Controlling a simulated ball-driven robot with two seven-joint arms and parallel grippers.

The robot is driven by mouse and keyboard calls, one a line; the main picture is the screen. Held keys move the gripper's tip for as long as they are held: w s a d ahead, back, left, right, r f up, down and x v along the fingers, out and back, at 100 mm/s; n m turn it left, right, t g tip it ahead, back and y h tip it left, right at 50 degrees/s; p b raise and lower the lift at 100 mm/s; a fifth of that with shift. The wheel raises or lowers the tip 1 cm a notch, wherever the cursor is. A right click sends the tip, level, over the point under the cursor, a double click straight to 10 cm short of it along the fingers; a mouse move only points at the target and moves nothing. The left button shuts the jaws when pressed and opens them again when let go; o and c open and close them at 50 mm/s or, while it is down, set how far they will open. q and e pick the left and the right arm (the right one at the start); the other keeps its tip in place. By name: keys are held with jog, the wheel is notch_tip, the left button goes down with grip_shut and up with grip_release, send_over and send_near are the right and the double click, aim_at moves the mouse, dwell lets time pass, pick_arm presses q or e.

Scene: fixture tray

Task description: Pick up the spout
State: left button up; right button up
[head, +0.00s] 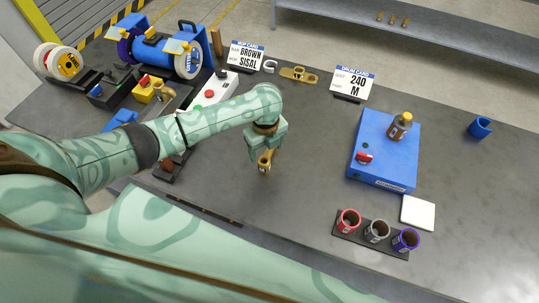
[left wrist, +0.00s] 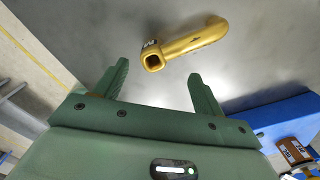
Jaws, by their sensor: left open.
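The spout is a yellow-gold bent tube with a square open end; in the left wrist view the spout (left wrist: 188,42) lies on the dark table, ahead of the fingertips. In the head view the spout (head: 265,165) shows just below my left gripper, partly covered by it. My left gripper (head: 264,152) points down, open and empty. In the left wrist view the fingers of my left gripper (left wrist: 158,75) stand apart, with the spout beyond their tips and not between them. My right gripper is not in view.
A black holder (head: 370,245) with three cups is at the front right, near a white square (head: 418,213). A drum card (head: 352,83) stands at the back. Table around the spout is mostly clear.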

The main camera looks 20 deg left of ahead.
aim_at(265, 160)
pick_arm(q)
jog(key=shift+f, duration=0.4)
jog(key=f, duration=0.1)
jog(key=f+b, duration=0.1)
jog(key=f, duration=0.3)
jog(key=shift+s+a+b, duration=0.1)
jog(key=shift+s+b, duration=0.2)
jog(key=shift+b, duration=0.1)
jog(key=c, duration=1.5)
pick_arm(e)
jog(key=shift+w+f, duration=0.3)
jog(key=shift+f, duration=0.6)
